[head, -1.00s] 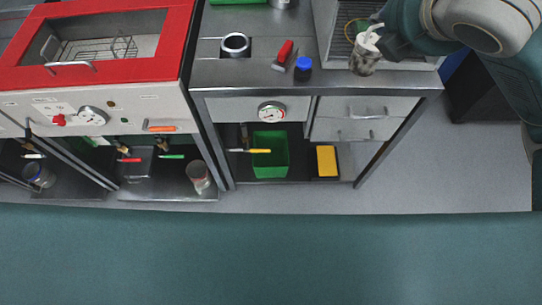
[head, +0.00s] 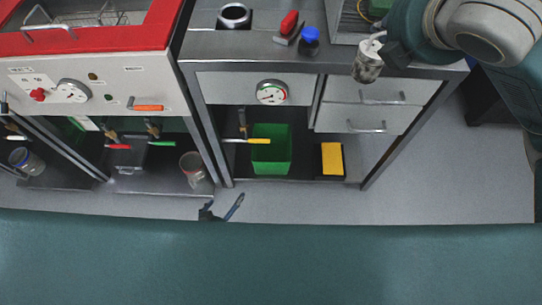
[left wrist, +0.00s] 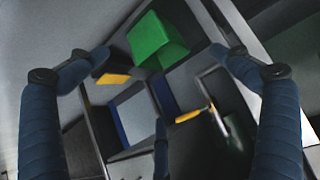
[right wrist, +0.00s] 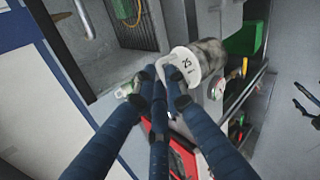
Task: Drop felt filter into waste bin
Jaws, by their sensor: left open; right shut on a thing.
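The felt filter (head: 367,65) is a mottled grey-white cylinder. It hangs from my right gripper (head: 381,45), in front of the bench edge at upper right. In the right wrist view the filter (right wrist: 211,57) shows a white end marked "25" at the fingertips (right wrist: 165,82), which are shut on it. A green bin (head: 271,150), apparently the waste bin, stands on the low shelf, below and left of the filter. It also shows in the left wrist view (left wrist: 155,40). My left gripper (head: 222,207) is open and empty, below and left of the bin.
A yellow-handled valve (head: 255,141) crosses in front of the bin's top. A yellow block (head: 332,158) lies right of the bin. Drawers (head: 365,105) with handles stand below the filter. A red-framed cabinet (head: 90,40) is at left.

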